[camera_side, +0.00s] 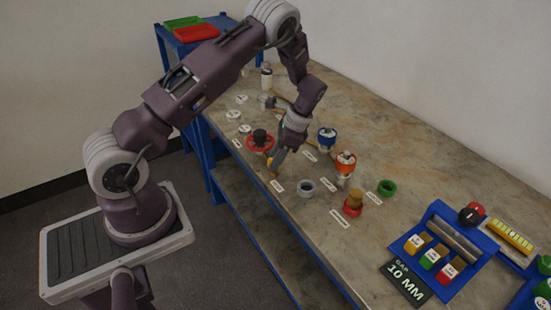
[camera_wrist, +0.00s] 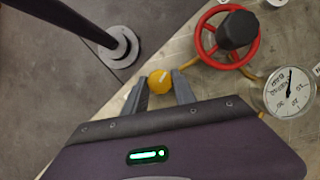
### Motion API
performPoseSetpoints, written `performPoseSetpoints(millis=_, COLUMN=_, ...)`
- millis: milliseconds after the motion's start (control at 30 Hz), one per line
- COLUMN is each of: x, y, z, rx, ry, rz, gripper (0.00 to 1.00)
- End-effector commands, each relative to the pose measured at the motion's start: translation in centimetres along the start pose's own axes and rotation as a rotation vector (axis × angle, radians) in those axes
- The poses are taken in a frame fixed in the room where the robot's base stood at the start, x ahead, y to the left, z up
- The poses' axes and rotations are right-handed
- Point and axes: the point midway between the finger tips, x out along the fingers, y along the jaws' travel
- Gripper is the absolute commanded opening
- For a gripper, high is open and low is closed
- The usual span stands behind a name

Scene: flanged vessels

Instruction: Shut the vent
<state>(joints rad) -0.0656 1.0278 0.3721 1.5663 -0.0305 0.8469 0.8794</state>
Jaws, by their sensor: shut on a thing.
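My gripper (camera_side: 277,164) reaches down at the near edge of the bench. In the wrist view its fingers (camera_wrist: 159,88) are closed on a small round yellow knob (camera_wrist: 159,81) with a pale mark on top. In the side view a bit of yellow (camera_side: 274,173) shows below the fingertips. The fingers hide the knob's sides, and its stem cannot be made out. No label that I can read names the vent.
A red handwheel (camera_side: 260,140) with a dark hub stands beside my gripper; it also shows in the wrist view (camera_wrist: 207,52), near a round gauge (camera_wrist: 289,93). Blue-topped (camera_side: 326,139) and orange-topped (camera_side: 345,163) fittings stand to the right. A blue tray (camera_side: 440,212) lies farther right.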

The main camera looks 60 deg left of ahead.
Motion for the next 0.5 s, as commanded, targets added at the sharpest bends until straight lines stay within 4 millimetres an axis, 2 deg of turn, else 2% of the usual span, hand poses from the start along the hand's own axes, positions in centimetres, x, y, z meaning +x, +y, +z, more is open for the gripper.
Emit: performPoseSetpoints(millis=500, x=-0.09, y=-0.41, z=-0.02, rx=-0.453, ry=0.005, rz=0.186, gripper=0.0)
